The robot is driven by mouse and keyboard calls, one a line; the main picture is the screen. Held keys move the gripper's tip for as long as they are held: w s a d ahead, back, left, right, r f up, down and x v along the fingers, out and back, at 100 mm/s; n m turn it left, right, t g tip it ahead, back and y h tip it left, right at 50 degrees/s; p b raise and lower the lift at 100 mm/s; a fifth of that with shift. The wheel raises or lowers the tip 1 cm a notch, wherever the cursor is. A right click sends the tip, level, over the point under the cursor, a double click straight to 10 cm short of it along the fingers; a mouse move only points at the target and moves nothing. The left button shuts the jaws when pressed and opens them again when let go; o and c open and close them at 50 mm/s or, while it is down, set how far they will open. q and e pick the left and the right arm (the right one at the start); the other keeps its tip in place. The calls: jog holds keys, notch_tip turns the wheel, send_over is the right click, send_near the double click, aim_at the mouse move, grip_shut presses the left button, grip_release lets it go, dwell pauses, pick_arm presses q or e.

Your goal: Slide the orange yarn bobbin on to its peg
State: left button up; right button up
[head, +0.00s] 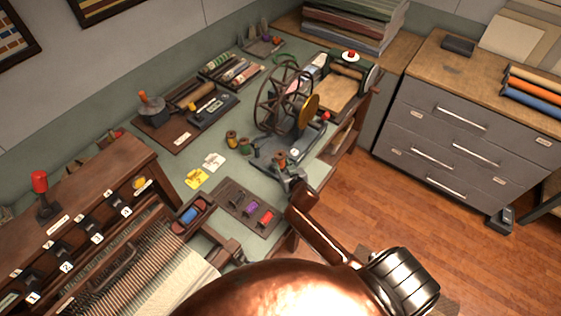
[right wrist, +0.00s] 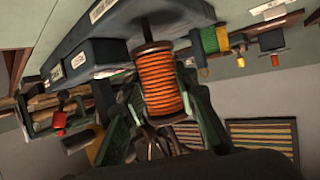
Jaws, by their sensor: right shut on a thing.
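The orange yarn bobbin (right wrist: 158,84) is between the fingers of my right gripper (right wrist: 168,100), which is shut on it. In the head view the orange bobbin (head: 280,159) shows small, just beyond my right gripper (head: 289,176), near the spinning wheel (head: 283,103). In the right wrist view a thin dark peg (right wrist: 145,28) lines up with the bobbin's end, beside a blue-grey base (right wrist: 98,54). I cannot tell whether the peg enters the bobbin's hole. My left gripper is not in view.
Other bobbins, including a yellow-and-green one (head: 231,138), stand left of the wheel. A dark tray (head: 226,192) with coloured pieces lies left of my right gripper. A loom (head: 100,250) fills the lower left.

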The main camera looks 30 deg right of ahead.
jog(key=shift+f+b, duration=0.9)
jog(key=shift+f, duration=0.6)
jog(key=o, duration=1.2)
jog(key=v, duration=1.2)
